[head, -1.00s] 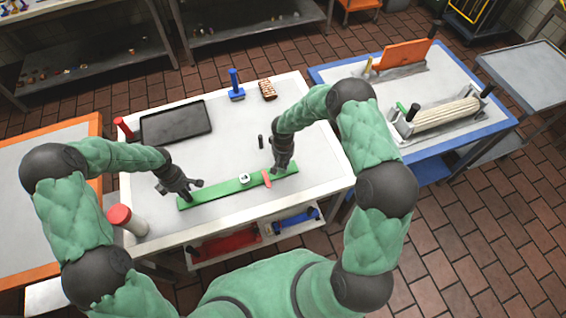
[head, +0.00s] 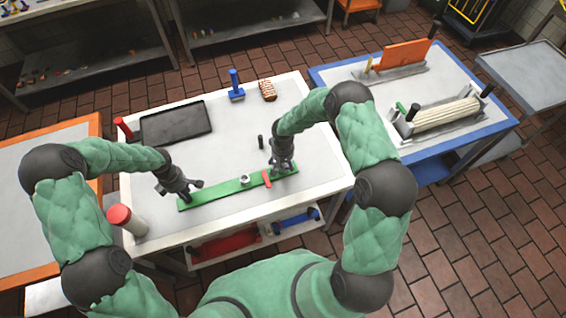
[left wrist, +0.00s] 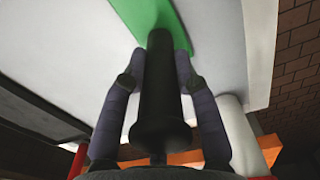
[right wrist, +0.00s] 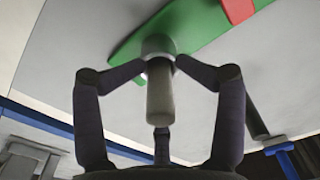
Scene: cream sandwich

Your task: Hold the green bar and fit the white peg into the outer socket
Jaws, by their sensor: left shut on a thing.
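The green bar (head: 215,191) lies on the white table, with a red crosspiece (head: 266,179) and a small whitish round part (head: 244,180) on it. My left gripper (head: 185,193) is shut on a black upright handle (left wrist: 160,95) at the bar's left end. My right gripper (head: 282,168) is at the bar's right end. In the right wrist view, its fingers (right wrist: 160,65) are close on both sides of a greyish peg (right wrist: 160,95) with a pale collar at the bar. I cannot tell whether they grip it or how the peg sits in the socket.
A dark post (head: 261,142) stands behind the bar. A black tray (head: 176,123), a blue-handled tool (head: 236,88) and a brown striped sandwich (head: 268,90) are at the back. A red-capped white bottle (head: 126,220) stands front left. The table's middle is clear.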

